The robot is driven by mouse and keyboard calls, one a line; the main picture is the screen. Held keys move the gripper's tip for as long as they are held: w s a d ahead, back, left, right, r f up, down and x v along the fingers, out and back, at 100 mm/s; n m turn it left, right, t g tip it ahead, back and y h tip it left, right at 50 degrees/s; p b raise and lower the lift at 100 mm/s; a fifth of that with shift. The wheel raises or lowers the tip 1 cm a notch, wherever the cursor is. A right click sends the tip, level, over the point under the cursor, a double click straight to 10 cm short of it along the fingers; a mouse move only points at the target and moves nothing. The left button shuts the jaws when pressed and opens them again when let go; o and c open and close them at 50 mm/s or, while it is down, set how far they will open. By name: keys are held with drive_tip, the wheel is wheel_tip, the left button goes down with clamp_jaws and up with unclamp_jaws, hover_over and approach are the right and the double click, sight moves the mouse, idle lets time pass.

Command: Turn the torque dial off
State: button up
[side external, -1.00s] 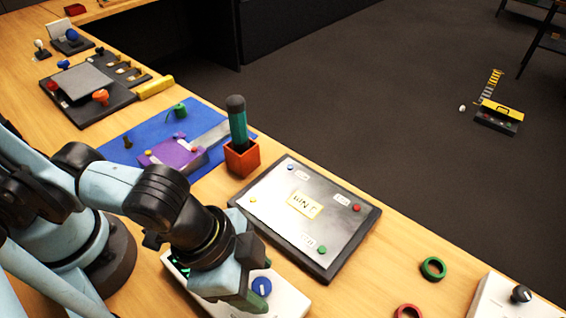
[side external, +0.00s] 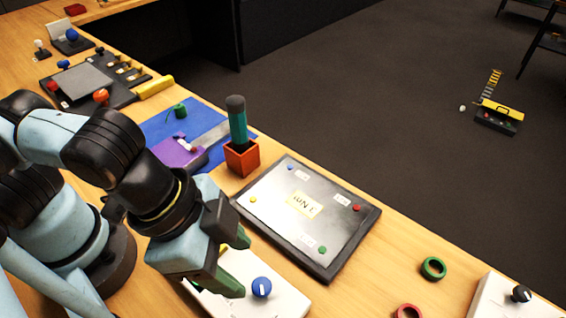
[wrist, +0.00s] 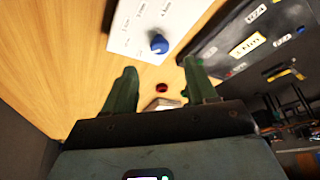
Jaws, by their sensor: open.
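A blue dial (side external: 261,287) with a white pointer line stands on a white panel (side external: 285,300) at the bottom of the side view. The dial also shows in the wrist view (wrist: 159,44), beyond my fingertips, on the white panel with small dark labels too blurred to read. I cannot tell from the labels whether it is the torque dial. My gripper (side external: 237,264) has green fingers and is open and empty. It is apart from the dial, to its upper left in the side view. Both fingers also show in the wrist view (wrist: 160,68). Part of the panel is hidden behind my gripper.
A dark-framed panel (side external: 270,232) with several coloured buttons lies just beyond the white panel. An orange holder (side external: 241,158) holds a teal-handled tool. A green ring (side external: 433,268), a red ring (side external: 408,311) and a black knob (side external: 521,293) on another white panel are at right.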

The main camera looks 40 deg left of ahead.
sight(261, 285)
drive_tip(key=shift+s+a+r, duration=0.1)
drive_tip(key=shift+a+r, duration=0.05)
drive_tip(key=shift+r, duration=0.3)
wheel_tip(261, 285, up, 4)
drive_tip(key=a+m+g, duration=0.2)
drive_tip(key=m, duration=0.2)
drive_tip(key=shift+t+h, duration=0.3)
drive_tip(key=shift+h, duration=0.2)
drive_tip(key=shift+w+x, duration=0.15)
drive_tip(key=shift+x, duration=2.8)
drive_tip(key=shift+w+x, duration=0.2)
drive_tip(key=shift+x, duration=2.75)
drive_tip(key=shift+a, duration=0.15)
